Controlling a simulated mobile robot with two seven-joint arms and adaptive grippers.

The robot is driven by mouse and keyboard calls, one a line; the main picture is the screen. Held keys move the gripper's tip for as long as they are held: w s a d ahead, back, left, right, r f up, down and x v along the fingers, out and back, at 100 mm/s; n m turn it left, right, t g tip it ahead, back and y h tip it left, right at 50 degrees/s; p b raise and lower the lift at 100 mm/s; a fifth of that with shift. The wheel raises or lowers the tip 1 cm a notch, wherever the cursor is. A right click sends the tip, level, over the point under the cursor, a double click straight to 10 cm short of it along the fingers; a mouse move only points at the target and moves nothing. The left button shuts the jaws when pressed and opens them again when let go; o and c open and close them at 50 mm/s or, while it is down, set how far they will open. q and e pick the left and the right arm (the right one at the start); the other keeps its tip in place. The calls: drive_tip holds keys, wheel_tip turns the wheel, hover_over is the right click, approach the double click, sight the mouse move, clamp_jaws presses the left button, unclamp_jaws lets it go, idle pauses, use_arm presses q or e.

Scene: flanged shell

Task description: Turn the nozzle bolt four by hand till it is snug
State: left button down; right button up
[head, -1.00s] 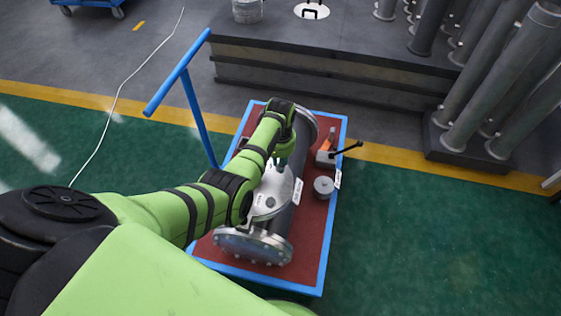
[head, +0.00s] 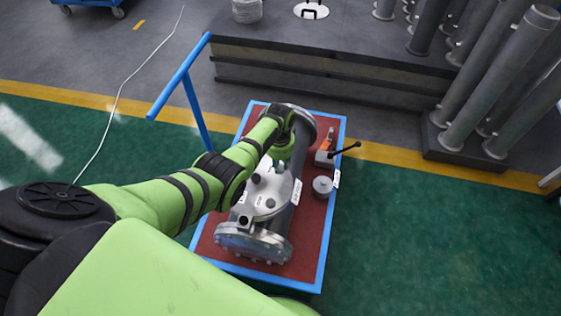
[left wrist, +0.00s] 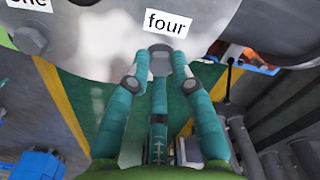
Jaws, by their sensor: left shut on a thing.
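The nozzle bolt four (left wrist: 160,50) is a grey bolt head at the edge of a metal flange, just below the white label "four" (left wrist: 165,23) in the left wrist view. My left gripper (left wrist: 160,62) has its teal fingers on both sides of this bolt and is shut on it. In the head view, my left gripper (head: 279,152) reaches down at the flanged shell (head: 299,165), beside its nozzle flange (head: 262,196). The bolt is too small and covered to make out there. My right gripper is not in view.
The shell lies on a red-topped blue cart (head: 312,262) with a push handle (head: 180,75). A grey round part (head: 322,186) and an orange-marked tool (head: 326,152) lie to its right. Grey pipes (head: 500,80) stand at the upper right. Green floor is clear right of the cart.

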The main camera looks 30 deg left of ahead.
use_arm(q)
drive_tip(key=shift+s+a+f+m, duration=0.1)
drive_tip(key=shift+s+a+m, duration=0.1)
drive_tip(key=shift+m, duration=0.3)
drive_tip(key=shift+s+a+f+m, duration=0.1)
drive_tip(key=shift+s+m, duration=0.05)
drive_tip(key=shift+m, duration=0.35)
drive_tip(key=c, duration=1.1)
unclamp_jaws()
drive_tip(key=shift+r, duration=0.15)
drive_tip(key=shift+w+d+r, duration=0.1)
drive_tip(key=shift+w+r, duration=0.05)
drive_tip(key=shift+w+r, duration=0.1)
drive_tip(key=shift+r, duration=0.5)
drive_tip(key=r, duration=1)
drive_tip(key=shift+s+r, duration=0.2)
drive_tip(key=shift+r, duration=0.1)
